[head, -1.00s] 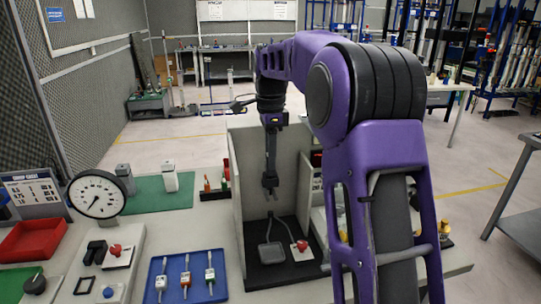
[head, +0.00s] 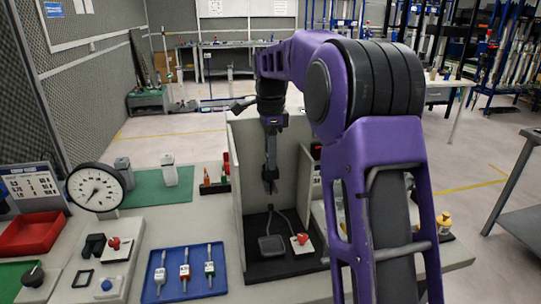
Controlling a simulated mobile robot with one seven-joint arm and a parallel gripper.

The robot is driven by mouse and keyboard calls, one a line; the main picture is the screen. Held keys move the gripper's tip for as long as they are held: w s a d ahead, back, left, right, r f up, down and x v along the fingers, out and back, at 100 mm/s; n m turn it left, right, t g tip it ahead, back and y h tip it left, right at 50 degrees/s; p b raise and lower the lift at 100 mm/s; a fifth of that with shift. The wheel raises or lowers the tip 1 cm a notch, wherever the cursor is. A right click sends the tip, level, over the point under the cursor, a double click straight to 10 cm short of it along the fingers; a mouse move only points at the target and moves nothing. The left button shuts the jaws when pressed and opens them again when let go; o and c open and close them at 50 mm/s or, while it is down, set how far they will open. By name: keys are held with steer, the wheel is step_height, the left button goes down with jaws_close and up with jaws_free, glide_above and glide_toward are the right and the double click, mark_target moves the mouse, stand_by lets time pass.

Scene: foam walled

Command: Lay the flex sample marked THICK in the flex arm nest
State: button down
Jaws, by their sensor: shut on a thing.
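My gripper (head: 270,188) hangs fingers down inside a grey-walled booth (head: 252,170), above its black floor. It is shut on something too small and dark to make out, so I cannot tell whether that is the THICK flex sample. Below it, a grey square pad (head: 271,245) on a thin dark stem lies on the black floor (head: 262,271). I cannot tell which part is the flex arm nest. A white block with a red knob (head: 302,240) sits to the pad's right. No THICK marking is readable.
The booth's walls stand close around my gripper. To the left are a blue tray (head: 158,295) with three slim coloured-band tools, a round dial (head: 95,187), a red bin (head: 30,234) and a green mat (head: 160,190). My upper arm hides part of the bench at right.

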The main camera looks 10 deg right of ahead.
steer(key=c, duration=0.6)
jaws_free()
steer(key=shift+r+p, duration=1.65)
steer(key=shift+r, duration=7.05)
